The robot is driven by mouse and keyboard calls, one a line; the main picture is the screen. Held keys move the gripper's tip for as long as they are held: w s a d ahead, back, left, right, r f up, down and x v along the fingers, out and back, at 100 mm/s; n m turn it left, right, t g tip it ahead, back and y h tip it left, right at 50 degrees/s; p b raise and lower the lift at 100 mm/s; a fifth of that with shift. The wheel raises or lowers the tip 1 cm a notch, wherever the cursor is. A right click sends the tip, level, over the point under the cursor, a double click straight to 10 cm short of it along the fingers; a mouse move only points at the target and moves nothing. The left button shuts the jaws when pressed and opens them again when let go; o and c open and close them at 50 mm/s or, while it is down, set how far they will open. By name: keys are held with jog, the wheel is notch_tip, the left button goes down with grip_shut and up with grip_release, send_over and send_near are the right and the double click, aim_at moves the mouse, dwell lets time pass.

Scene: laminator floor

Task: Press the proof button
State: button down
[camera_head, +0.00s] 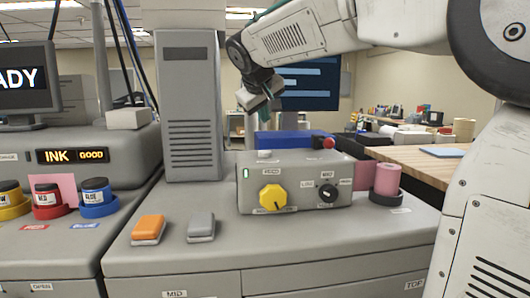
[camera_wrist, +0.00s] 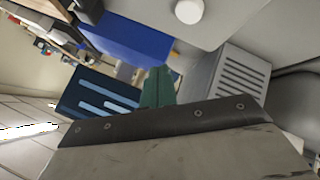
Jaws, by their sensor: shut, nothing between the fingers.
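A grey control box (camera_head: 240,190) stands on the machine top in the head view, with a yellow knob (camera_head: 272,197), a black knob (camera_head: 328,193), and a white button (camera_head: 264,154) and red button (camera_head: 328,142) on top. A round white button also shows in the wrist view (camera_wrist: 188,11). An orange key (camera_head: 149,229) and a grey key (camera_head: 201,226) sit in front. The labels are too small to tell which button is the proof button. My gripper (camera_head: 264,116), with green fingers shut and empty, is above the box's left part, apart from it. Its fingers also show in the wrist view (camera_wrist: 157,88).
A blue block (camera_head: 290,140) lies behind the box. A tall grey vented column (camera_head: 188,105) rises to the left. Ink jars (camera_head: 95,192) and a monitor (camera_head: 28,82) stand further left. A pink roll (camera_head: 387,180) is at the right, near a wooden table (camera_head: 425,163).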

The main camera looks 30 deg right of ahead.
aim_at(264, 152)
jog(key=shift+f, duration=3.2)
jog(key=shift+f, duration=0.1)
jog(key=shift+f, duration=0.3)
jog(key=shift+f, duration=0.6)
jog(key=shift+r, duration=1.05)
jog(key=shift+r, duration=2.5)
